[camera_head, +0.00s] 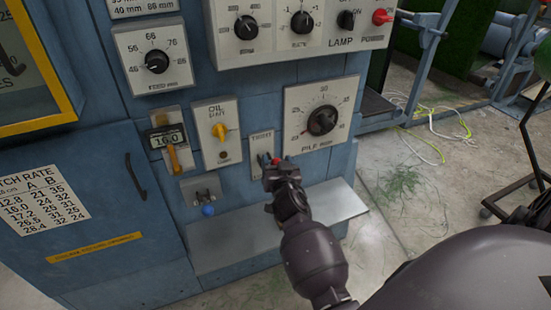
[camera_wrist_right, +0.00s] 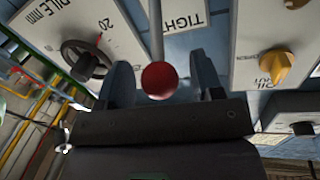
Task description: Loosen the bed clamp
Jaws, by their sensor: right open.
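The clamp lever has a red ball knob (camera_wrist_right: 160,80) on a thin pale rod. In the right wrist view the rod rises from the ball toward a white label of which "TIGH" is readable. My right gripper (camera_wrist_right: 165,74) is open, with one finger on each side of the ball and visible gaps between. In the head view the red knob (camera_head: 276,161) shows at the tips of my right gripper (camera_head: 270,166), in front of a small labelled plate (camera_head: 262,144) on the blue machine. The gripper hides most of the lever there. My left gripper is out of view.
The pile dial (camera_head: 322,120) is close on the right, and the yellow oil knob (camera_head: 219,131) is on the left. A blue-ball lever (camera_head: 208,210) sits lower left. A grey metal shelf (camera_head: 220,250) juts out below. Cables (camera_head: 440,140) lie on the floor at right.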

